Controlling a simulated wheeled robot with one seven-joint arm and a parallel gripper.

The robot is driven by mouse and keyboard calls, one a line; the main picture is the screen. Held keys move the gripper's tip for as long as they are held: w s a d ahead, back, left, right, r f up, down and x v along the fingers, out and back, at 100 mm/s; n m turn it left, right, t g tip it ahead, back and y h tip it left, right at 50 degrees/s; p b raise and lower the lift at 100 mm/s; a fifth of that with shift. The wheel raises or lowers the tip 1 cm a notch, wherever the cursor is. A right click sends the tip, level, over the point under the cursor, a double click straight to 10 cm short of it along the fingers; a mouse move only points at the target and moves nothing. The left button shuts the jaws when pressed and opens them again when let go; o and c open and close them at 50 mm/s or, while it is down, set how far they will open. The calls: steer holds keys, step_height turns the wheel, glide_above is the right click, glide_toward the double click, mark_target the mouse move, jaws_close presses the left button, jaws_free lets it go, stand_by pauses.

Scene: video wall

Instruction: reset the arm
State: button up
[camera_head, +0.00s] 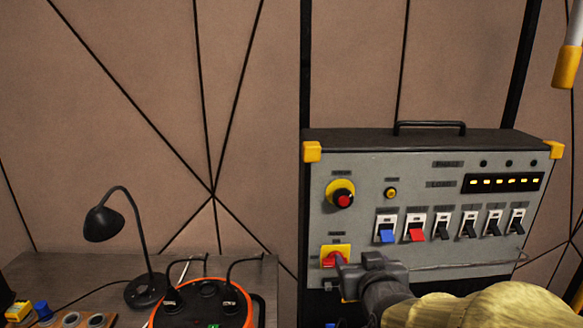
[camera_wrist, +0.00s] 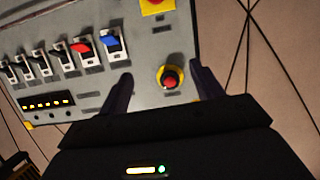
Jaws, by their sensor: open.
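My gripper (camera_head: 344,277) is in front of the lower left of the grey control panel (camera_head: 440,258), close to a red rotary switch on a yellow plate (camera_head: 329,259), which it partly hides. In the wrist view my gripper (camera_wrist: 162,70) has its two dark fingers spread apart with nothing held. A red button with a yellow ring (camera_wrist: 169,78) appears between the fingers in that view. The same button (camera_head: 343,199) shows uncovered in the head view, above my gripper. Whether a finger touches the panel cannot be told.
The panel carries a blue rocker switch (camera_head: 386,230), a red one (camera_head: 416,229), several black ones and a row of lit yellow lights (camera_head: 501,182). On the left a black lamp (camera_head: 104,223) and an orange round device (camera_head: 205,303) stand on a grey table (camera_head: 75,267).

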steer(key=s+f+g+p, duration=0.7)
steer(key=s+f+g, duration=0.1)
steer(key=s+g, duration=0.3)
steer(key=shift+s+a+f+g, duration=0.2)
steer(key=shift+s+g, duration=0.1)
steer(key=shift+s, duration=0.3)
stand_by(1.1)
